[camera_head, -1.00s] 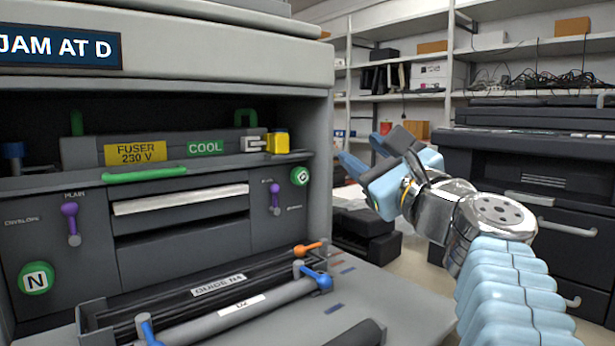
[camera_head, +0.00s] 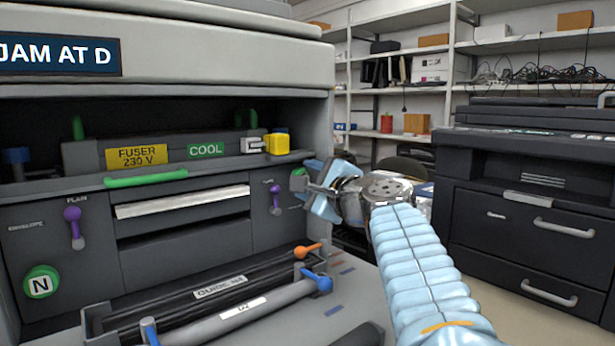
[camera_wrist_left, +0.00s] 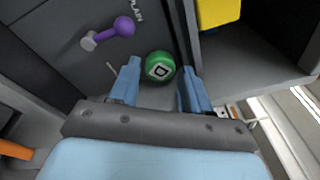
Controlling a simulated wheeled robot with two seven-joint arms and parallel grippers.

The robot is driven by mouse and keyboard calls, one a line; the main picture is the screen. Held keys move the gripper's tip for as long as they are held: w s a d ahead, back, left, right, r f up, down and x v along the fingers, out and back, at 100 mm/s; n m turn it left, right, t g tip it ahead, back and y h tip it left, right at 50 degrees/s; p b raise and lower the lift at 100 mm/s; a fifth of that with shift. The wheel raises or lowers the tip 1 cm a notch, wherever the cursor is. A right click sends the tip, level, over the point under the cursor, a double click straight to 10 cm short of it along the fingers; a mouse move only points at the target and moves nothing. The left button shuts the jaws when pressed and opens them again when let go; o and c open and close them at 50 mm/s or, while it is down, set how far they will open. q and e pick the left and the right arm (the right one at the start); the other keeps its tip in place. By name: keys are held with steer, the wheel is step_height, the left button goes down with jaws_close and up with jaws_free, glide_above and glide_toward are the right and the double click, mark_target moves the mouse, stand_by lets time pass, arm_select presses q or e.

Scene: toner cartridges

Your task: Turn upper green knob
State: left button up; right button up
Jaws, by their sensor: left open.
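The upper green knob (camera_head: 298,180) is on the right of the printer's dark front panel, partly hidden behind my left gripper (camera_head: 318,185) in the head view. In the left wrist view the green knob (camera_wrist_left: 160,67) shows a white label with a dark letter. It appears between the tips of my open left gripper (camera_wrist_left: 158,78), with space visible on both sides. I cannot tell whether the fingers reach around it. A lower green knob (camera_head: 41,282) marked N is at the far left. My right gripper is not in view.
A purple lever (camera_head: 275,198) is just left of the upper knob, also seen in the left wrist view (camera_wrist_left: 122,27). A yellow block (camera_head: 277,144) sits above. The opened tray holds a guide with orange (camera_head: 306,250) and blue levers. Shelves and a dark machine (camera_head: 530,200) stand right.

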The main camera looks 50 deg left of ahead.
arm_select(q)
steer(key=shift+a, duration=0.3)
steer(key=c, duration=0.8)
steer(key=shift+o, duration=0.2)
steer(key=m, duration=0.2)
steer(key=shift+r+m, duration=0.1)
steer(key=shift+m, duration=0.3)
